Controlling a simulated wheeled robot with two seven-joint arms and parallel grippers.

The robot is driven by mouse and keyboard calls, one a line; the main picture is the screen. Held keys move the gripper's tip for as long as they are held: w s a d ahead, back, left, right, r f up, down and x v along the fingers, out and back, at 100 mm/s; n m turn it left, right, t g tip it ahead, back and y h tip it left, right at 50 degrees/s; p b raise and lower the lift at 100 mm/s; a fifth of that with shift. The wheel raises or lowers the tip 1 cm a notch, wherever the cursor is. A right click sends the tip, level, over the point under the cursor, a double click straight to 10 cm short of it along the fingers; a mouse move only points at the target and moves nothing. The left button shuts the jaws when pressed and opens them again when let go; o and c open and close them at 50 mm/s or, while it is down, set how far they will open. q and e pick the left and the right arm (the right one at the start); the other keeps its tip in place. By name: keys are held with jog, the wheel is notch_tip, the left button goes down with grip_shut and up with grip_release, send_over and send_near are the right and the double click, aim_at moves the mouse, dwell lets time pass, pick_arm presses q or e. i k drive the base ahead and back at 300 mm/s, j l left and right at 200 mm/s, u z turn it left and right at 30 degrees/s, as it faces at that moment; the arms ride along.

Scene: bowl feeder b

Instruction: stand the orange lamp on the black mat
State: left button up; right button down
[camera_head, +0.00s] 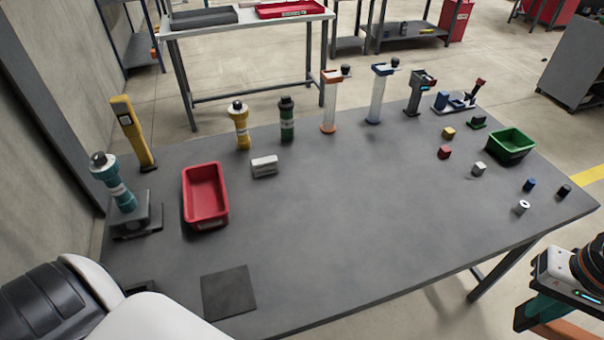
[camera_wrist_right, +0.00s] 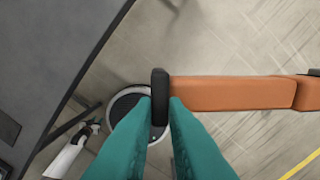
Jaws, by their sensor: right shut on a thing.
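The orange lamp (camera_wrist_right: 235,93) is a long orange bar with a black end, lying across the right wrist view. My right gripper (camera_wrist_right: 160,100) is shut on it close to that black end. In the head view, the right gripper (camera_head: 532,314) is at the lower right, beyond the table's edge, and a short orange part of the lamp (camera_head: 560,331) shows below its teal finger. The black mat (camera_head: 228,292) lies flat and bare at the table's near left. My left gripper is out of view.
The grey table (camera_head: 350,220) has a clear middle. A red bin (camera_head: 205,196) stands behind the mat, with a teal lamp (camera_head: 119,188) on a stand to its left. Several tall items line the back. A green bin (camera_head: 510,145) and small blocks are at the right.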

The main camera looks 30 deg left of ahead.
aim_at(226, 292)
jog(key=i+l+u, duration=0.1)
jog(key=u, duration=0.3)
jog(key=i+l+u, duration=0.15)
jog(key=u, duration=0.3)
jog(key=i+l+u, duration=0.2)
jog(key=u, duration=0.2)
jog(key=l+u, duration=0.2)
jog(key=u, duration=0.2)
jog(key=i+l, duration=0.15)
jog(key=l, duration=0.2)
